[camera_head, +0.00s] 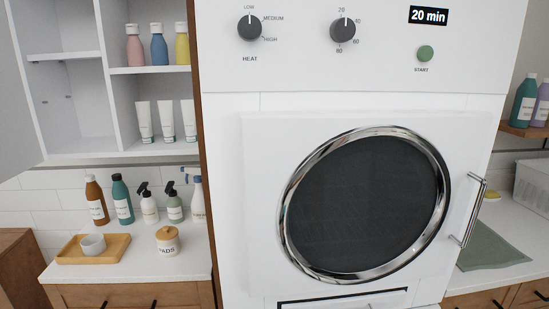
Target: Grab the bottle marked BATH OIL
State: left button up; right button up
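No label that reads BATH OIL is legible in the head view, so I cannot tell which bottle it is. On the left counter stand a brown bottle (96,199) and a teal bottle (122,199) with white labels too small to read. A pink bottle (135,49), a blue bottle (159,49) and a yellow bottle (182,49) stand on the upper cabinet shelf. A dark green bottle (523,103) and a purple bottle (541,105) stand on the right wall shelf. Neither of my grippers is in view.
A large white dryer (257,200) fills the middle. Spray bottles (174,206), a PADS jar (168,242) and a wooden tray (70,256) with a grey cup occupy the left counter. White tubes (166,122) stand on the lower shelf. A green cloth (493,247) lies on the right counter.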

aim_at(94, 193)
jog(key=i+j, duration=0.1)
jog(key=j, duration=0.45)
jog(key=i+j+z, duration=0.1)
jog(key=j, duration=0.4)
jog(key=i+j, duration=0.1)
jog(key=j, duration=0.45)
jog(key=i+j+z, duration=0.1)
jog(key=j, duration=0.45)
